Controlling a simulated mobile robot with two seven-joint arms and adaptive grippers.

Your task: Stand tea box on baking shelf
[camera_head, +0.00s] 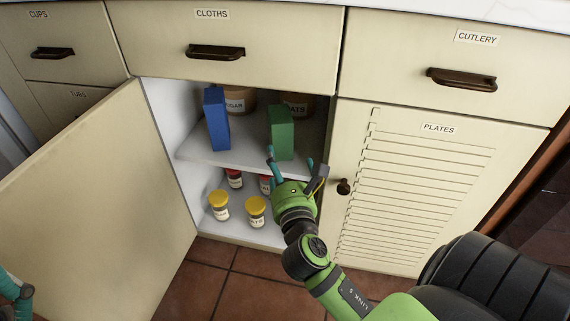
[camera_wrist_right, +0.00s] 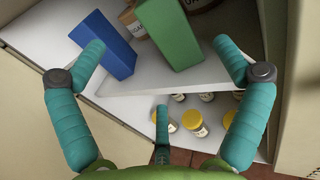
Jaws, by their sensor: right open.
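A blue box (camera_head: 216,119) and a green box (camera_head: 281,132) stand upright on the upper shelf (camera_head: 232,157) of the open cupboard. No lettering shows on either, so I cannot tell which is the tea box. In the right wrist view the blue box (camera_wrist_right: 103,44) is at left and the green box (camera_wrist_right: 169,32) near the middle. My right gripper (camera_head: 292,164) is open and empty, just in front of the green box and shelf edge, its fingers pointing into the cupboard. Only a teal part of my left gripper (camera_head: 16,290) shows at the left edge.
Round containers labelled SUGAR (camera_head: 238,101) and OATS (camera_head: 297,106) stand behind the boxes. Several jars, such as a yellow-lidded one (camera_head: 219,206), stand on the lower level. The open door (camera_head: 100,200) is at left; the PLATES door (camera_head: 430,190) is closed at right.

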